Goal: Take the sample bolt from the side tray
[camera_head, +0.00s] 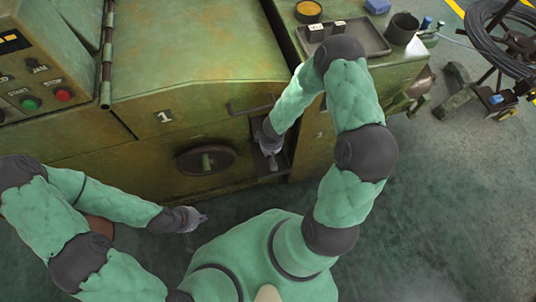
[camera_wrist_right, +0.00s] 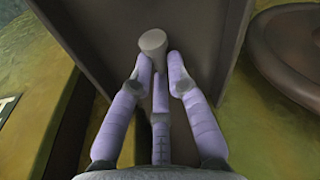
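The side tray is a dark, narrow recess (camera_head: 284,160) on the green machine's front, and its dark walls fill the middle of the right wrist view (camera_wrist_right: 215,30). A grey cylindrical piece, seemingly the sample bolt (camera_wrist_right: 153,42), stands in it. My right gripper (camera_head: 272,163) reaches into the tray. In the right wrist view its fingers (camera_wrist_right: 160,68) lie close around the bolt's near end; whether they press on it is unclear. The bolt is hidden in the head view. My left gripper (camera_head: 200,219) hangs away from the machine, holding nothing visible; its finger opening is too small to judge.
A handwheel (camera_head: 206,160) juts out left of the tray, and a handle bar (camera_head: 250,107) sits above it. On the right machine top are a shallow tray (camera_head: 365,38) and a dark cup (camera_head: 402,28). A wire coil (camera_head: 500,35) stands far right.

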